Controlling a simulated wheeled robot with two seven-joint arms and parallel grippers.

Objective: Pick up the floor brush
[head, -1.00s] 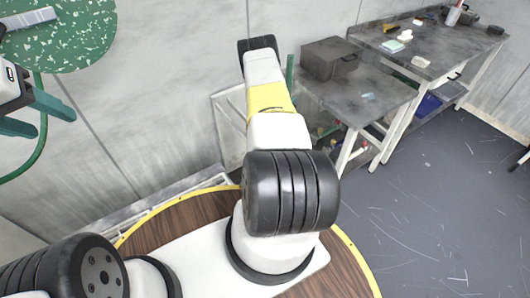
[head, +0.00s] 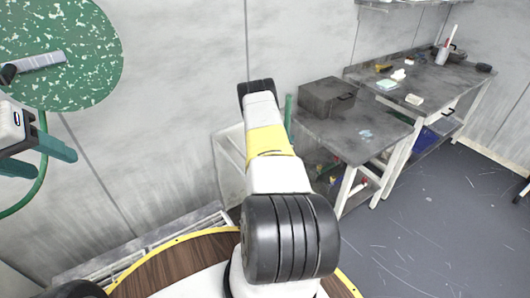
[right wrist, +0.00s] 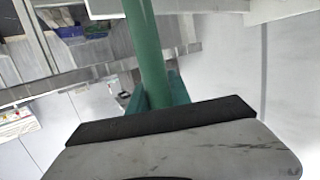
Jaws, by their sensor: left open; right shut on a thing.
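The floor brush shows only as a green pole. In the right wrist view the pole (right wrist: 143,45) runs down between the teal fingers of my right gripper (right wrist: 152,95), which is shut on it. In the head view a short upper piece of the pole (head: 288,112) stands upright just right of my right arm. That arm hides my right gripper there, and the brush head is not visible. My left gripper (head: 42,160) is open and empty at the left edge of the head view, below a green speckled disc.
The green speckled disc (head: 85,75) carries a grey bar (head: 38,62). A dark box (head: 325,97) stands on a grey bench (head: 350,140) right of the pole. A longer bench (head: 445,85) with small items is behind it.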

